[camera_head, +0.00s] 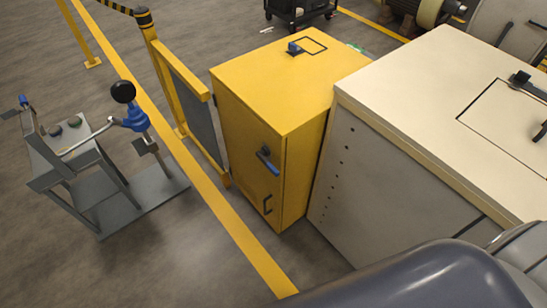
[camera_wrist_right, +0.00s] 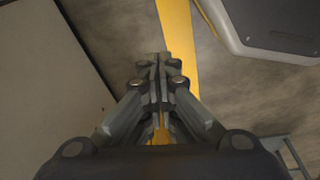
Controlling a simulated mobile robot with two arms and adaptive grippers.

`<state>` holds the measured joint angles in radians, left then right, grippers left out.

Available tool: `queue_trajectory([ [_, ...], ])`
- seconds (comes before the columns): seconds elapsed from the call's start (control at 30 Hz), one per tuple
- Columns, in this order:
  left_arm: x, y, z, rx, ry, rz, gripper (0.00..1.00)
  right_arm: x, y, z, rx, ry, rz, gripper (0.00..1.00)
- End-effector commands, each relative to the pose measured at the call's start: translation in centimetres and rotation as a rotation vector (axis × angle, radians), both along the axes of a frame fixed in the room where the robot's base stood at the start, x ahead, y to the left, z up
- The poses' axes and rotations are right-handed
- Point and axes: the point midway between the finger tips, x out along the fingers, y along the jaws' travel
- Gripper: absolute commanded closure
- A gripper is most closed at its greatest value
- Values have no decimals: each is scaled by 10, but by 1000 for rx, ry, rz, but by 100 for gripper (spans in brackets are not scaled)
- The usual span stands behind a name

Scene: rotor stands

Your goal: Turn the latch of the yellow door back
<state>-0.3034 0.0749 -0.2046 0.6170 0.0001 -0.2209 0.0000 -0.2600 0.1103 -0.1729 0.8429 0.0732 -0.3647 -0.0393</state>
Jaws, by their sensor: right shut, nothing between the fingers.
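The yellow cabinet (camera_head: 290,75) stands in the middle of the head view, and its yellow door (camera_head: 243,150) faces the lower left. The latch (camera_head: 267,161), a dark hub with a blue-tipped lever, sits on the door and slants down to the right. A dark handle (camera_head: 267,204) is below it. The door looks closed. My right gripper (camera_wrist_right: 160,62) shows in the right wrist view, shut and empty, above the floor and a yellow line. It is not seen near the latch. My left gripper is not in view.
A beige cabinet (camera_head: 372,158) stands close on the right of the yellow one. A yellow guard rail (camera_head: 192,115) is on its left. A grey stand (camera_head: 92,185) with a blue-and-black lever is further left. Floor in front is clear.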

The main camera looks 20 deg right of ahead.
Motion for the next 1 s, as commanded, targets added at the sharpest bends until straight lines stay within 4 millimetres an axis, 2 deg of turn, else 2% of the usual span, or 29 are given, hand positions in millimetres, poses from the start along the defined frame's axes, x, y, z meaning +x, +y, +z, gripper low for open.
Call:
queue_trajectory([
  [0.03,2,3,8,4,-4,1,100,53,-3,30,9,-66,-11,100],
  [0.07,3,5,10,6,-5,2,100,79,-4,47,16,-94,-17,100],
  [0.1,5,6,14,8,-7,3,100,113,-4,71,28,-133,-18,100],
  [0.17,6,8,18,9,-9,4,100,159,-3,111,48,-189,-21,100],
  [0.2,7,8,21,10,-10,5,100,188,-3,141,61,-228,-16,100],
  [0.27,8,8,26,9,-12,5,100,227,0,188,85,-287,-4,100],
  [0.3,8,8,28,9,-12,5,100,249,2,221,100,-326,8,100],
  [0.37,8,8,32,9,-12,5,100,276,6,268,121,-379,30,100],
  [0.4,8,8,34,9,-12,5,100,290,10,299,133,-413,49,100],
  [0.5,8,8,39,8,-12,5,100,313,17,366,157,-484,96,100],
  [0.53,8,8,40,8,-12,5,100,317,19,383,163,-500,111,100],
  [0.6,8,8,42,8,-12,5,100,323,25,414,173,-531,138,100],
  [0.7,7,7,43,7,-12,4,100,326,29,442,179,-562,167,100],
  [0.8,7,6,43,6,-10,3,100,327,31,453,182,-573,180,100],
  [1.0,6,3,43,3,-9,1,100,327,31,454,182,-574,181,100],
])
